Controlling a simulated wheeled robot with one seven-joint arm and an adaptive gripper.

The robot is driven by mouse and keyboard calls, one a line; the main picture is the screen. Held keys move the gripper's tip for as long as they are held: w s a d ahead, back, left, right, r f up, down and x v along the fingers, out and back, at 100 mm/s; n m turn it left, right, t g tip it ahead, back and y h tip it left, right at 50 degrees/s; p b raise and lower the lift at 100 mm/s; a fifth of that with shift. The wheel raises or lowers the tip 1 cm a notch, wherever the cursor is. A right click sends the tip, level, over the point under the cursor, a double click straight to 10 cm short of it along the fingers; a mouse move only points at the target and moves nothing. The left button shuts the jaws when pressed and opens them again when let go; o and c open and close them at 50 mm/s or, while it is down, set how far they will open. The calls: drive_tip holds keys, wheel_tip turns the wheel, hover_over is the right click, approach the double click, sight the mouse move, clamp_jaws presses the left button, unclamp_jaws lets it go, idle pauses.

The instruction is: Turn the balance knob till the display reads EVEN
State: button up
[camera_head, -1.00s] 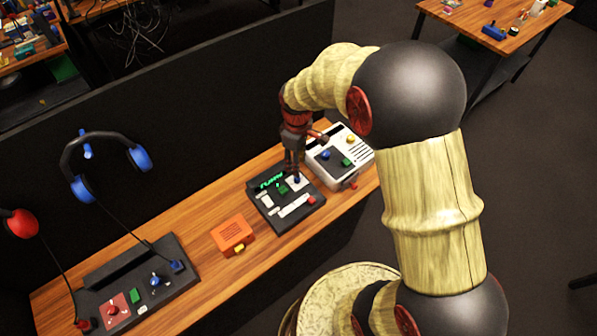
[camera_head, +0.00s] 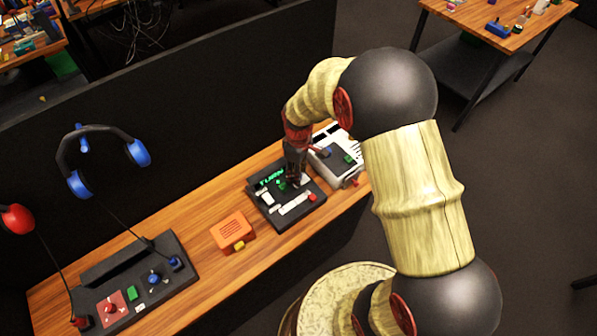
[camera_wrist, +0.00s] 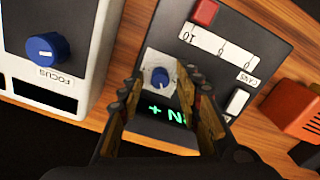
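The black panel (camera_head: 263,216) stands on the wooden bench. Its small blue knob (camera_wrist: 160,78) sits on a pale square plate in the wrist view. The panel's display (camera_head: 270,178) has green letters that look like TURN in the head view. In the wrist view the display (camera_wrist: 166,113) is upside down and partly hidden by a finger, with "N +" showing. My gripper (camera_wrist: 160,92) is over the panel with its fingers apart on either side of the knob; I see no clear contact. In the head view my gripper (camera_head: 295,176) hides the knob.
A white device with a blue FOCUS knob (camera_wrist: 45,47) stands close beside the panel. The panel also carries a white slider scale (camera_wrist: 218,52) and a red button (camera_wrist: 205,12). An orange box (camera_head: 231,231) sits to the left, with bare bench between. A dark partition rises behind.

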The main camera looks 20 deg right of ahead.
drive_tip(key=shift+c, duration=1.2)
clamp_jaws()
drive_tip(key=shift+m, duration=0.3)
drive_tip(key=m+p, duration=0.1)
drive_tip(key=m, duration=0.2)
drive_tip(key=shift+r+p, duration=0.1)
drive_tip(key=shift+p, duration=0.25)
drive_tip(key=shift+m+p, duration=0.5)
drive_tip(key=shift+m, duration=1.1)
drive_tip(key=shift+o, duration=1.9)
unclamp_jaws()
